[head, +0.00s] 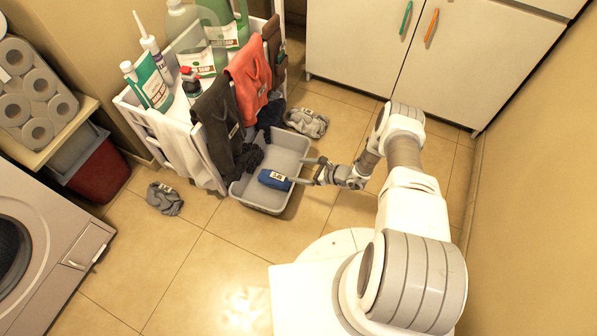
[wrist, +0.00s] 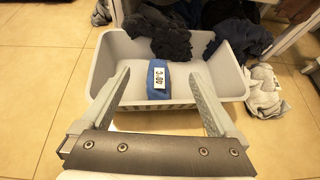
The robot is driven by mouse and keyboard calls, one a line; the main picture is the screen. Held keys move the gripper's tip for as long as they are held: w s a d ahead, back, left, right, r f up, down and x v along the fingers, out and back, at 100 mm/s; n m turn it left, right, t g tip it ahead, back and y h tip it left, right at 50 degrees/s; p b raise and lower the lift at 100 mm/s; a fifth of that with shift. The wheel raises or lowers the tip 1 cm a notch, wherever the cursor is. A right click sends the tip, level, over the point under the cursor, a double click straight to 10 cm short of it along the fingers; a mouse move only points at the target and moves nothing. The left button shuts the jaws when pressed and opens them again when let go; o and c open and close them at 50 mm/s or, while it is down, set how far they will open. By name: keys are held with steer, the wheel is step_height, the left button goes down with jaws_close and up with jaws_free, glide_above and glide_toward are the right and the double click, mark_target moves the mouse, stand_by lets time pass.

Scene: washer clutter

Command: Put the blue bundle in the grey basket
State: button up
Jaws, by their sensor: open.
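The blue bundle (head: 274,180), with a white label, lies inside the grey basket (head: 262,205) on the floor. In the wrist view the bundle (wrist: 158,82) rests on the basket's floor near its front wall, and its label reads 40°C. The basket (wrist: 107,62) also holds dark cloth (wrist: 160,38) at its far side. My gripper (head: 310,171) is at the basket's right edge in the head view. In the wrist view my gripper (wrist: 160,88) is open, its fingers apart on either side of the bundle, with nothing held between them.
A white rack (head: 160,125) with bottles and hanging clothes stands behind the basket. Grey cloths lie on the floor at left (head: 164,198) and behind right (head: 307,122). A washer (head: 50,250) stands at left, a white cabinet (head: 430,55) at the back. Floor in front is clear.

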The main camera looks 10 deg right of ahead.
steer(key=w+r+n+g, duration=0.2)
steer(key=w+r+n, duration=0.15)
steer(key=r, duration=0.75)
steer(key=w+r+n+g, duration=0.15)
steer(key=r+n, duration=0.25)
steer(key=r, duration=0.7)
steer(key=s+r+n+g+h, duration=0.1)
steer(key=s+r+n, duration=0.15)
steer(key=r, duration=0.75)
steer(key=s+r+n+g+h, duration=0.1)
steer(key=r+n, duration=0.3)
steer(key=r, duration=0.6)
steer(key=s+r+n+h, duration=0.4)
steer(key=s+r+n, duration=0.2)
steer(key=s+r, duration=0.85)
steer(key=s+d+r+n+t+h, duration=0.2)
steer(key=s+d+r, duration=0.1)
steer(key=s, duration=0.3)
steer(key=s+d+r+n+t+h, duration=0.2)
steer(key=s+d+r, duration=0.1)
steer(key=s, duration=0.4)
steer(key=shift+s+d+r+n, duration=0.25)
steer(key=shift+r+n, duration=0.15)
steer(key=shift+r, duration=0.4)
